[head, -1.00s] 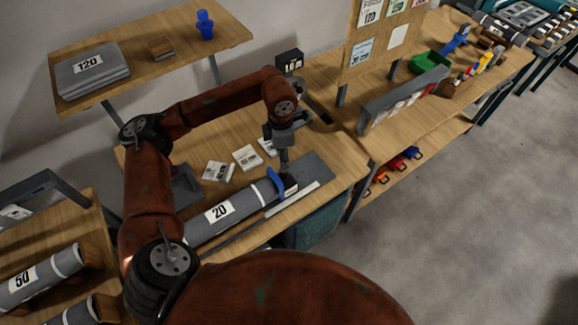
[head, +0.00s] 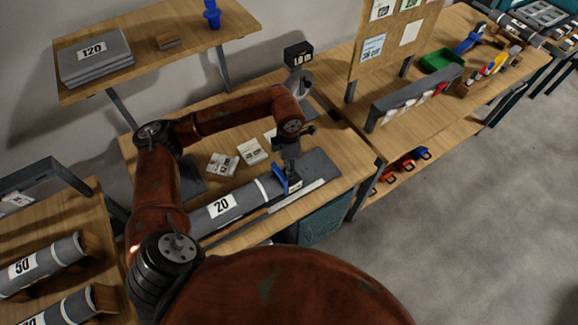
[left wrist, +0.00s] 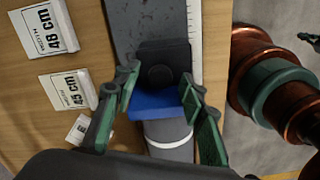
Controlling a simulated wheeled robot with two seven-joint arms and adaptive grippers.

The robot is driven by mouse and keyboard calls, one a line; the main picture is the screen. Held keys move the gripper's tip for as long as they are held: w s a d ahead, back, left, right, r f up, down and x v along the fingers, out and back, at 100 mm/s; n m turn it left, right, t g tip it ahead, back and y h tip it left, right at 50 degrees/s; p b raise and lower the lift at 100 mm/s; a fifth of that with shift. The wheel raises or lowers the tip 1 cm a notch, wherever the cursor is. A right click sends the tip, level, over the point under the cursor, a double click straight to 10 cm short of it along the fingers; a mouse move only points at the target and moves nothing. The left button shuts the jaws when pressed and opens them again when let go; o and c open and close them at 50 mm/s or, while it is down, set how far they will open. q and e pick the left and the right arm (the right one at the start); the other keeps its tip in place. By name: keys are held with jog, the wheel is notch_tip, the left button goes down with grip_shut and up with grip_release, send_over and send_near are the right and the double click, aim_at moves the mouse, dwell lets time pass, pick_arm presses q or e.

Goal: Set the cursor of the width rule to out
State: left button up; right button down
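A blue cursor (head: 279,177) stands at the right end of the grey roll marked 20 (head: 240,198), beside the pale width rule (head: 300,196) along the bench's front. In the left wrist view the cursor (left wrist: 157,104) shows a blue plate with a dark block (left wrist: 163,65) and round knob beyond it. The rule (left wrist: 195,25) runs at the upper right there. My left gripper (head: 290,178) is low over the cursor. In the left wrist view its green fingers (left wrist: 165,100) are apart, one on each side of the cursor. Contact cannot be told. My right gripper is not in view.
White cards (head: 253,151) lie behind the roll; in the left wrist view one reads 48 cm (left wrist: 45,27) and another 45 cm (left wrist: 67,90). A small black display (head: 298,55) stands at the back. A shelf (head: 190,50) hangs above the bench. More rolls (head: 45,263) lie at left.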

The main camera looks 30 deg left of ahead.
pick_arm(q)
jog(key=shift+c, duration=0.6)
grip_shut()
